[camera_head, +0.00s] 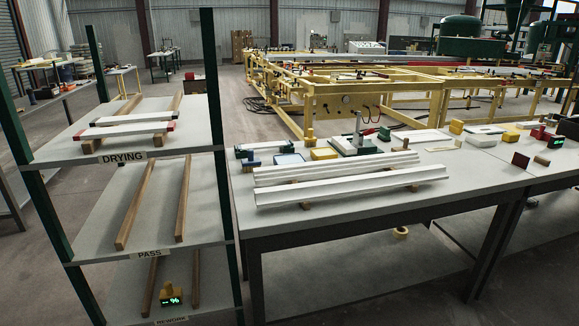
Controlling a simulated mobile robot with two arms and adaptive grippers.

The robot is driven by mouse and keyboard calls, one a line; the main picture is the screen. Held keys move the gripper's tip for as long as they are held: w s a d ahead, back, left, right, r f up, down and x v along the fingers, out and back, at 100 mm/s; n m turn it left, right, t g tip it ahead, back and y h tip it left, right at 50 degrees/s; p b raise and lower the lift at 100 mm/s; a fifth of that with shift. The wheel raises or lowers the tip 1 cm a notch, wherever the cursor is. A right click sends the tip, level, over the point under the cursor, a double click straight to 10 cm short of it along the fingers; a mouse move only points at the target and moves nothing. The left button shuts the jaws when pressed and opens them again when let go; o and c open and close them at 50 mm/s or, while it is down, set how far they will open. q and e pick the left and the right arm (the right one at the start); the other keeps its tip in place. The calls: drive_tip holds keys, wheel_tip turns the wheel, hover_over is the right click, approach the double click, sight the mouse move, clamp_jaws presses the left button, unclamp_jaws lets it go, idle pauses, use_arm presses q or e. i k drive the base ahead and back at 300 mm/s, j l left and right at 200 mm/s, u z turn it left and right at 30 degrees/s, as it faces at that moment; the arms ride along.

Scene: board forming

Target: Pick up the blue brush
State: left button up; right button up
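A small dark blue item (251,161), possibly the blue brush, is at the left back of the grey worktable (345,215). It is too small for me to make out bristles or a handle. It sits beside a pale blue flat item (289,159) and just in front of a dark green and white item (262,149). Neither of my grippers shows in the head view.
Long white boards (350,186) lie on wooden supports in front of the blue item. A yellow block (324,154) and a green-based device (358,143) stand to its right. A green-posted shelf rack (217,130) stands close on the left.

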sight(248, 164)
drive_tip(key=i+l+u, duration=0.1)
drive_tip(key=i+l, duration=0.2)
drive_tip(key=i+l+u, duration=0.1)
drive_tip(key=i+l, duration=0.15)
drive_tip(key=l, duration=0.2)
drive_tip(key=i+l+u, duration=0.1)
drive_tip(key=i+l, duration=0.2)
drive_tip(key=l, duration=0.05)
